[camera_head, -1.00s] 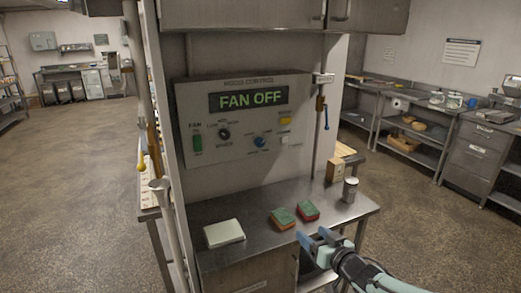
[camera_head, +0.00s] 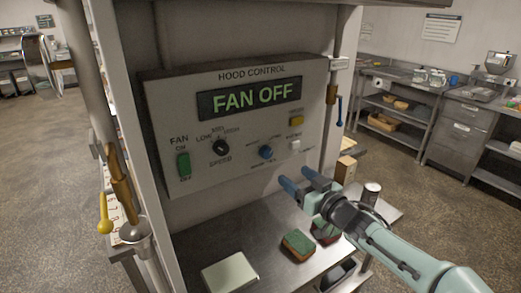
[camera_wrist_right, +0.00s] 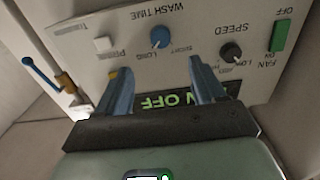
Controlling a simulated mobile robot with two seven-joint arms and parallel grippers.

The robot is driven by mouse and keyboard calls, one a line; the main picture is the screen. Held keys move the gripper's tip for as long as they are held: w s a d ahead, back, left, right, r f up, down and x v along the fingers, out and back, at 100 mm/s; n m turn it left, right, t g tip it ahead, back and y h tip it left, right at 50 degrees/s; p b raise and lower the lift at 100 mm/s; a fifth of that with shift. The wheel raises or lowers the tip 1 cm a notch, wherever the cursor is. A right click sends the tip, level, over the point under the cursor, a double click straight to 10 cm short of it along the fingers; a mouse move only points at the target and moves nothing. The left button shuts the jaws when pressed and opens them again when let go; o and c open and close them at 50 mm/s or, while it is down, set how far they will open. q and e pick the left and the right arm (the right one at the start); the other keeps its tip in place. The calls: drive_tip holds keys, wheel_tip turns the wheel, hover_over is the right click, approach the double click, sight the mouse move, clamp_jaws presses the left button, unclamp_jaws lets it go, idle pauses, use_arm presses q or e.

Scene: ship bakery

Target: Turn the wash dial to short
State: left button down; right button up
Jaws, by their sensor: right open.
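The wash dial is a small blue knob (camera_head: 265,152) at the lower middle of the hood control panel (camera_head: 320,85). In the right wrist view, which shows the panel upside down, the blue knob (camera_wrist_right: 160,37) has WASH TIME, SHORT and LONG printed around it. I cannot tell which mark it points to. My right gripper (camera_head: 298,180) is open and empty, below and to the right of the knob, apart from it. In the right wrist view its two blue fingers (camera_wrist_right: 163,70) point towards the panel, with the knob beyond and between them. My left gripper is not in view.
A green fan switch (camera_head: 183,165), black speed knob (camera_head: 221,147), white button (camera_head: 295,145) and yellow button (camera_head: 296,120) are nearby. The display (camera_head: 248,99) reads FAN OFF.

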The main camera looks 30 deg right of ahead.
sight(269, 155)
drive_tip(key=w, duration=0.4)
drive_tip(key=w+p, duration=0.1)
drive_tip(key=w, duration=0.3)
drive_tip(key=w+a+p, duration=0.1)
drive_tip(key=w, duration=0.3)
drive_tip(key=shift+w, duration=0.35)
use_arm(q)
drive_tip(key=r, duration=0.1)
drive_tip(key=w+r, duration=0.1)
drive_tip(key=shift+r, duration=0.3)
use_arm(e)
drive_tip(key=c, duration=1.1)
